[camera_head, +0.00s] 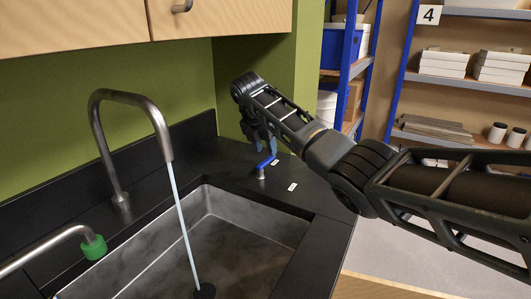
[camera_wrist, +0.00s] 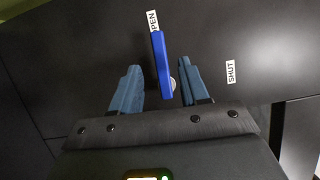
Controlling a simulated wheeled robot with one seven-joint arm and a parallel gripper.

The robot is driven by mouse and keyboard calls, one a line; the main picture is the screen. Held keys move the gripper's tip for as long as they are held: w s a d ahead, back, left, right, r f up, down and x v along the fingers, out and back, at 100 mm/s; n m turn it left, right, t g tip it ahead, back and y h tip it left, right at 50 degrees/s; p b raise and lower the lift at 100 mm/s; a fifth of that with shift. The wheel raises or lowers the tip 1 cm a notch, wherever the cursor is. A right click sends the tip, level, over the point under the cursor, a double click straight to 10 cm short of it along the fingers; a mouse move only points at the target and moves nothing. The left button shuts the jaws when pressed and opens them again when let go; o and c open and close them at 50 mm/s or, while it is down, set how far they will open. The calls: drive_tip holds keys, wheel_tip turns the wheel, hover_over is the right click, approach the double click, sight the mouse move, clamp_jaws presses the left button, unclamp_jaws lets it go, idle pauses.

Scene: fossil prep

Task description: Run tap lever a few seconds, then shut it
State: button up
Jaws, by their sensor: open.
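The blue tap lever (camera_head: 266,162) stands on a short metal post on the black counter, right of the sink. In the wrist view the lever (camera_wrist: 161,65) points at the partly hidden OPEN label (camera_wrist: 153,20), away from the SHUT label (camera_wrist: 230,71). My gripper (camera_wrist: 160,85) is open, with one blue finger on each side of the lever's near end; I cannot tell whether either touches it. In the head view my gripper (camera_head: 262,140) is just above and behind the lever. A thin stream of water (camera_head: 182,220) runs from the tall curved tap (camera_head: 103,130) into the sink.
The grey metal sink (camera_head: 150,268) has a dark drain under the stream. A second spout with a green tip (camera_head: 94,247) is at the lower left. A wooden cupboard (camera_head: 70,25) hangs above. Shelves with boxes (camera_head: 445,62) stand behind my arm.

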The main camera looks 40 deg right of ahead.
sight(269, 158)
drive_tip(key=shift+x, duration=1.75)
clamp_jaws()
